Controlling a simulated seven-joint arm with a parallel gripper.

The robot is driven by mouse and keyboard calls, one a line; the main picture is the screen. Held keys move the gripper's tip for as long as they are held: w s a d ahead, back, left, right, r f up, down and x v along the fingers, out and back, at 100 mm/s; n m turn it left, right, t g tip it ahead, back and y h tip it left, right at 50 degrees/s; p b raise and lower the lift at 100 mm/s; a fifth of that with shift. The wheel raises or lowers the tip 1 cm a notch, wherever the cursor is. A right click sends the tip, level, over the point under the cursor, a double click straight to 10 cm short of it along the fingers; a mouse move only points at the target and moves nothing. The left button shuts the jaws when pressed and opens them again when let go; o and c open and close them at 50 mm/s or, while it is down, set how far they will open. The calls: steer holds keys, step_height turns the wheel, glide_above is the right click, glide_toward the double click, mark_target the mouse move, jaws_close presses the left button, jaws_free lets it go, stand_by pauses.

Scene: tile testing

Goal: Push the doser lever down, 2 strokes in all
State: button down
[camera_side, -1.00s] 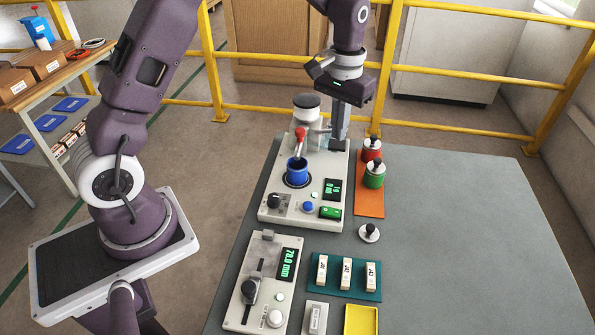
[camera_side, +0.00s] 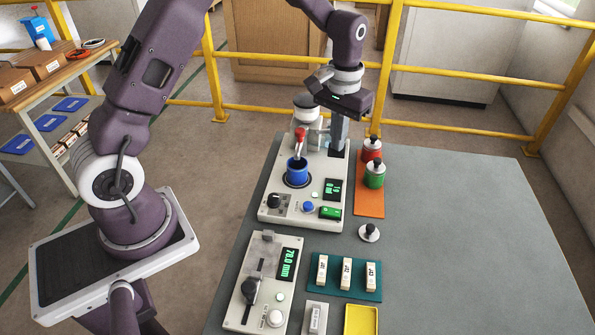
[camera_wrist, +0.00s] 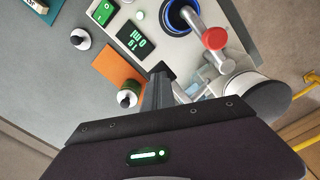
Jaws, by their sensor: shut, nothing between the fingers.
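The doser (camera_side: 305,112) stands at the back of a pale panel (camera_side: 268,212), with a dark rounded top and a grey body. A red knob (camera_side: 300,134) sits on its spout above a blue cup (camera_side: 297,172); the knob also shows in the wrist view (camera_wrist: 214,38). My gripper (camera_side: 339,147) is shut, pointing down at the panel's back right, beside the doser. In the wrist view its fingers (camera_wrist: 160,78) end at a small dark pad, which looks like the lever's end. The fingers mostly hide the pad, so I cannot tell its exact height or contact.
A gauge box (camera_side: 262,290), a teal tray (camera_side: 345,286) and a yellow tray (camera_side: 361,320) lie in front. The table's right side is clear.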

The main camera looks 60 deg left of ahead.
steer(key=shift+f, duration=0.2)
steer(key=shift+w, duration=0.1)
steer(key=shift+r, duration=1.65)
step_height(320, 180, up, 5)
steer(key=shift+r, duration=0.1)
